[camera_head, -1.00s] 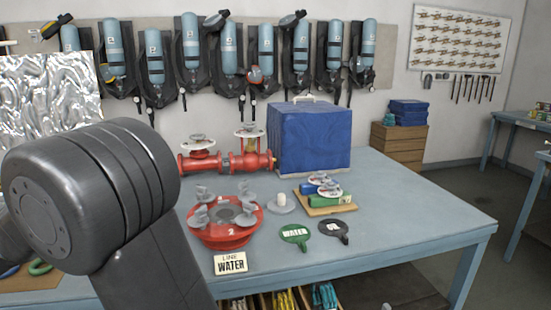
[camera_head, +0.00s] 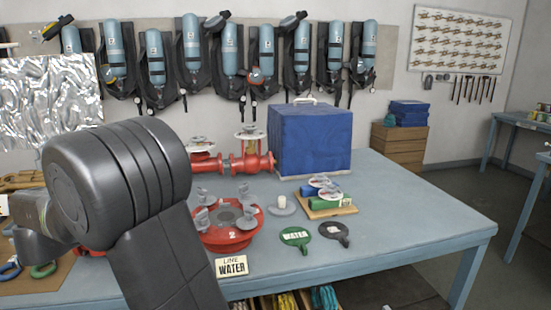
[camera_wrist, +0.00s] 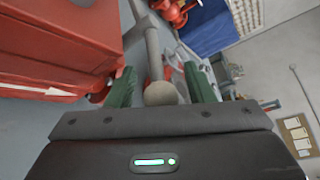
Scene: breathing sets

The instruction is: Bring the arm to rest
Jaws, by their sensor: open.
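My arm (camera_head: 112,185) is a large dark grey link and joint at the left of the head view, above the table's left part. My gripper's fingers do not show clearly there. In the wrist view my gripper (camera_wrist: 161,88) has its two green fingers spread apart. A pale grey rod with a rounded end (camera_wrist: 160,93) shows in the gap between them. I cannot tell how far beyond the fingers it is, and no grip on it shows.
The blue table (camera_head: 400,225) holds a red flange (camera_head: 228,238), red pipework (camera_head: 250,163), a blue covered case (camera_head: 316,140), two round tags (camera_head: 295,237) and a WATER sign (camera_head: 231,266). A red body with a white arrow (camera_wrist: 60,45) is close left in the wrist view. The table's right part is clear.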

